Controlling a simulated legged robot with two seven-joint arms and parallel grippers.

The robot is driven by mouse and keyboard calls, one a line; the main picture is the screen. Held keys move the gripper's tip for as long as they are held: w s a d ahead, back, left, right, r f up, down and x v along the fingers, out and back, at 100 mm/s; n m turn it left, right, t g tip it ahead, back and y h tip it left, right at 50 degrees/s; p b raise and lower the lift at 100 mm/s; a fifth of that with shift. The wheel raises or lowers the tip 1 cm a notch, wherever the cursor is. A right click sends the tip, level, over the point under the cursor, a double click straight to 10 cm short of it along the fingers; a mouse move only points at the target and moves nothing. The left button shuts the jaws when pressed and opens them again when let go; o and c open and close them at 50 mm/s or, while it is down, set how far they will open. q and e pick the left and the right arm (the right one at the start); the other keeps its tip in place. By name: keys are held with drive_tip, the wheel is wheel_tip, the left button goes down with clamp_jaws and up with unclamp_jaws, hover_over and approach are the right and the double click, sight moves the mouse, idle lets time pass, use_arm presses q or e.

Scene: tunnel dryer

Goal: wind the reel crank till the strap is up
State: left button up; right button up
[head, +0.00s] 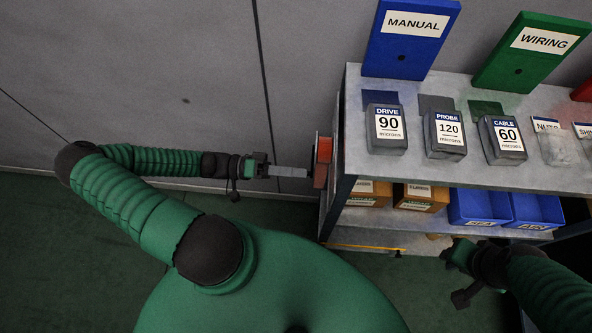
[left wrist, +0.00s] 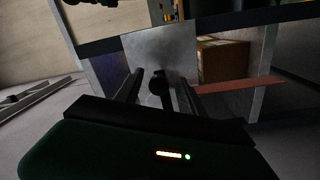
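The reel (head: 323,150) is a red-orange edge on the left side of the shelf unit in the head view. An orange-red strap (left wrist: 240,85) runs sideways in the left wrist view. A dark round knob (left wrist: 158,84), apparently the crank's, stands before a grey plate (left wrist: 150,52). My left gripper (head: 305,172) reaches right, close to the reel. In the wrist view its two fingers (left wrist: 160,82) are apart, with the knob between their tips; contact is not clear. My right gripper (head: 455,254) is at the lower right by the shelf; its fingers are unclear.
The shelf unit (head: 365,175) carries grey boxes marked DRIVE (head: 387,130), PROBE (head: 445,135) and CABLE (head: 503,140). Blue bins (head: 480,208) and cardboard boxes (head: 420,198) sit on the lower shelf. A grey wall (head: 150,80) stands behind my left arm. Green floor is free at left.

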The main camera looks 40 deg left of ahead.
use_arm(q)
drive_tip(key=shift+s+a, duration=0.1)
idle(0.3)
drive_tip(key=r+b+v, duration=0.1)
drive_tip(key=b+v, duration=0.3)
drive_tip(key=v, duration=1.2)
drive_tip(key=shift+a+f, duration=0.4)
drive_tip(key=shift+f, duration=0.05)
drive_tip(key=shift+s, duration=0.1)
